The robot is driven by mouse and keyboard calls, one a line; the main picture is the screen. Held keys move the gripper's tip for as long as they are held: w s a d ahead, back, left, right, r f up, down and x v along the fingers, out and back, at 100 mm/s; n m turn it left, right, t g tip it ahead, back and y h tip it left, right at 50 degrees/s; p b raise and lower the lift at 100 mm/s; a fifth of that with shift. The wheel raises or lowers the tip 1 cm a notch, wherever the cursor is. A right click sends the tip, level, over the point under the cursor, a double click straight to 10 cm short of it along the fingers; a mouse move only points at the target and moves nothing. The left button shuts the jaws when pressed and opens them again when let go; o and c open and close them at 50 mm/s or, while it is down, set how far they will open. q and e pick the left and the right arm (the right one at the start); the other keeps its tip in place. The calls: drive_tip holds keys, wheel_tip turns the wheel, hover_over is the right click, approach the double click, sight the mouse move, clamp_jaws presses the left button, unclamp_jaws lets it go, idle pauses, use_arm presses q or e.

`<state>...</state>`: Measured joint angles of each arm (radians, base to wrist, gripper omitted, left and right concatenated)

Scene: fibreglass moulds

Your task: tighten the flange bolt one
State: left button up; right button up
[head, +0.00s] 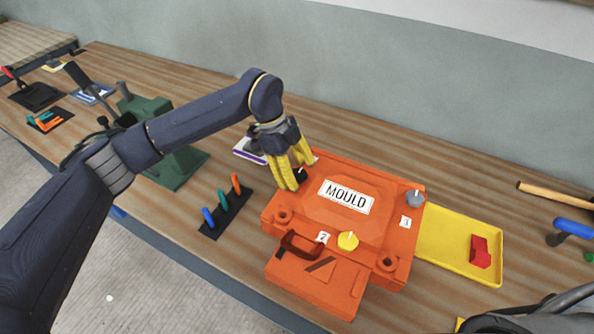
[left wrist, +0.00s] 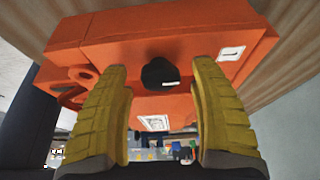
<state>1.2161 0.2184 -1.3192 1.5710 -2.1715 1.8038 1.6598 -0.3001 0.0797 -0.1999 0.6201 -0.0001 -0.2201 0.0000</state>
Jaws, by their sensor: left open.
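The orange mould (head: 325,193) lies on the wooden bench with a white MOULD label. A yellow one (head: 348,241) stands at the front beside tag 2 (head: 323,237). A black one (head: 300,174) is at the far left corner, partly hidden by my left gripper (head: 297,173). In the left wrist view the black bolt (left wrist: 160,73) shows between and beyond the open fingers of my left gripper (left wrist: 160,80), with clear gaps at both sides.
A yellow tray (head: 460,261) with a red block (head: 481,251) is right of the mould. A black rack (head: 227,212) with coloured handles stands left of it. A green machine (head: 165,150) is behind my left arm. Bare bench lies behind the mould.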

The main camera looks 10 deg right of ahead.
use_arm(q)
drive_tip(key=c, duration=1.3)
drive_tip(key=shift+m, duration=0.3)
drive_tip(key=m+y, duration=0.1)
drive_tip(key=m, duration=0.1)
drive_tip(key=m+g+y, duration=0.1)
drive_tip(key=m, duration=0.2)
drive_tip(key=shift+w+m, duration=0.15)
drive_tip(key=shift+m, duration=0.15)
drive_tip(key=shift+d+m+g+y, duration=0.1)
drive_tip(key=shift+m+g+y, duration=0.45)
drive_tip(key=shift+m, duration=1.65)
drive_tip(key=shift+t+y, duration=0.25)
drive_tip(key=shift+y, duration=0.1)
drive_tip(key=o, duration=1.3)
drive_tip(key=shift+d, duration=0.1)
